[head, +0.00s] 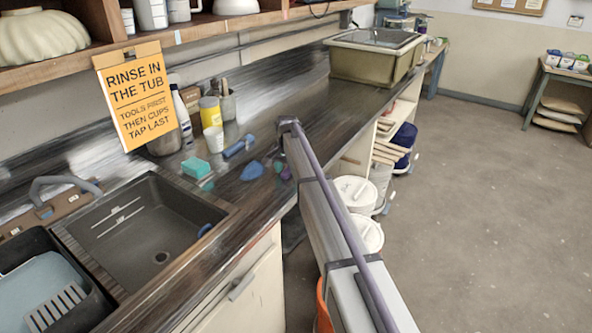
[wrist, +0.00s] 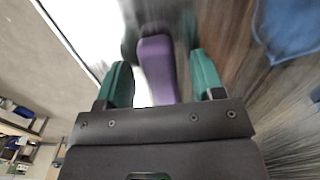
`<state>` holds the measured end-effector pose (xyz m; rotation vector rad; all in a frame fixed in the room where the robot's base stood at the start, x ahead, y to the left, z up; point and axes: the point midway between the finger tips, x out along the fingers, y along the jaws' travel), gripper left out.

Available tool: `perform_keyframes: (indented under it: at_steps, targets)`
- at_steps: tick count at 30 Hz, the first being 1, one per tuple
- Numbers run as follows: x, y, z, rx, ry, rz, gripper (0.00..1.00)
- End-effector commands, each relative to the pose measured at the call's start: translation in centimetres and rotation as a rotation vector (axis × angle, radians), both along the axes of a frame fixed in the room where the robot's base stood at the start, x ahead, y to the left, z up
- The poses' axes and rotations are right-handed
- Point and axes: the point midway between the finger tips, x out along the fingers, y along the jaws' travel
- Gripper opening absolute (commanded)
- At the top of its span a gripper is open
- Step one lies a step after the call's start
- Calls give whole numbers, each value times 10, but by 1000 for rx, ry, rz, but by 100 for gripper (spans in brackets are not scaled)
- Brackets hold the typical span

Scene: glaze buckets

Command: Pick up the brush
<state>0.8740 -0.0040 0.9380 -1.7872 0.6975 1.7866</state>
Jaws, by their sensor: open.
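A purple object, which seems to be the brush (wrist: 157,68), lies between the fingers of my gripper (wrist: 160,85) in the wrist view. My arm hides part of this spot, and bristles cannot be made out.
A blue piece (head: 252,171) lies just left of my gripper. A blue cylinder-like tool (head: 239,147), a white cup (head: 214,139) and a teal sponge (head: 195,168) are farther left. The sink (head: 145,230) is at left. White-lidded buckets (head: 357,192) stand below the counter.

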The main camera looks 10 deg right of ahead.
Motion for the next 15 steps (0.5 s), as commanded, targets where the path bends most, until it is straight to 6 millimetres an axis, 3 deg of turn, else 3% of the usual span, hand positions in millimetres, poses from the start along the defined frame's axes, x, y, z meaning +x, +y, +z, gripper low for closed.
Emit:
perform_keyframes:
  at_steps: [2,15]
  targets:
    - [0,0,1,0,0,0,56]
    - [0,0,1,0,0,0,14]
